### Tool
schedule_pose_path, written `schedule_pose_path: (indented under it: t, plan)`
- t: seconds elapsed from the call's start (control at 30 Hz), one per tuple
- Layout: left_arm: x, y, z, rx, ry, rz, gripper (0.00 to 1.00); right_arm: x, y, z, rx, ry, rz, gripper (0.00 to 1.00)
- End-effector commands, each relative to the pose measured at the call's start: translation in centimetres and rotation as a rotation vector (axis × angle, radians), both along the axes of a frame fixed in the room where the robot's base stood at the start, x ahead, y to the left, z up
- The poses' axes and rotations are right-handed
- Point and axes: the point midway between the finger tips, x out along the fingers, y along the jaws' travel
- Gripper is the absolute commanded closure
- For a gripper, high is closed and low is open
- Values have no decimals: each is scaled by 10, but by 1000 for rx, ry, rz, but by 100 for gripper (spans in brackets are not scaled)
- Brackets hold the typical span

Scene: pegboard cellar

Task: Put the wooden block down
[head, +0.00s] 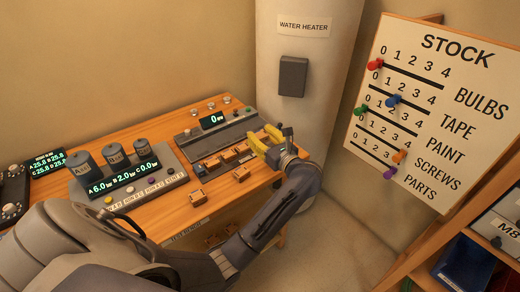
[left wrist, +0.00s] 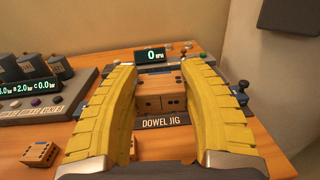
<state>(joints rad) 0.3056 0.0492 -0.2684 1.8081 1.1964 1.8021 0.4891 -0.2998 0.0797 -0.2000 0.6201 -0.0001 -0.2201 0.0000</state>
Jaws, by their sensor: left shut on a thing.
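My left gripper (head: 264,138) is at the right end of the bench in the head view, above the right part of the grey jig console. Its yellow fingers also show in the left wrist view (left wrist: 160,84), shut on a wooden block (left wrist: 160,80) between them. My right gripper is not in view.
Another small wooden block (head: 197,197) lies loose on the bench (head: 226,188) at the front. A gauge console (head: 130,185) stands to the left. A display reading 0 (head: 212,121) is behind the jig. A stock board (head: 440,100) and shelves are at the right.

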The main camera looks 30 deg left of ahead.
Motion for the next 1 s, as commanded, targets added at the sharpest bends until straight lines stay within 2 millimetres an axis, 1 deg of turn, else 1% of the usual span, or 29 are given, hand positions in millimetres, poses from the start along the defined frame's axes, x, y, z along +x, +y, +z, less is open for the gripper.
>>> schedule_pose_path:
  t: [0.03, 0.1, 0.2, 0.33, 0.5, 0.67, 0.77, 0.87, 0.97, 1.0]
  plan:
    - [0, 0, 12, -3, -6, 0, 78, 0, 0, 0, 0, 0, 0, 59]
    - [0, 0, 25, -1, -6, 0, 78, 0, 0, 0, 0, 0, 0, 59]
    - [0, -1, 41, -2, -3, -1, 78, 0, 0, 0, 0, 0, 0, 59]
    - [0, 0, 57, -2, -4, 0, 78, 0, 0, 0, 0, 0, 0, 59]
    - [0, 0, 68, 0, -1, -2, 78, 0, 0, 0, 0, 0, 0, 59]
    - [-3, 0, 70, 1, 1, -37, 78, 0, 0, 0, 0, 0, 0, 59]
    - [-8, -3, 65, 3, 2, -106, 78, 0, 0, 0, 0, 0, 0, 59]
    - [-16, -12, 56, 4, 2, -219, 78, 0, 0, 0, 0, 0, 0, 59]
    - [-27, -28, 45, 5, 4, -371, 78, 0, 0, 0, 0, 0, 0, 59]
    - [-32, -37, 40, 7, 6, -436, 78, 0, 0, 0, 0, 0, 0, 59]
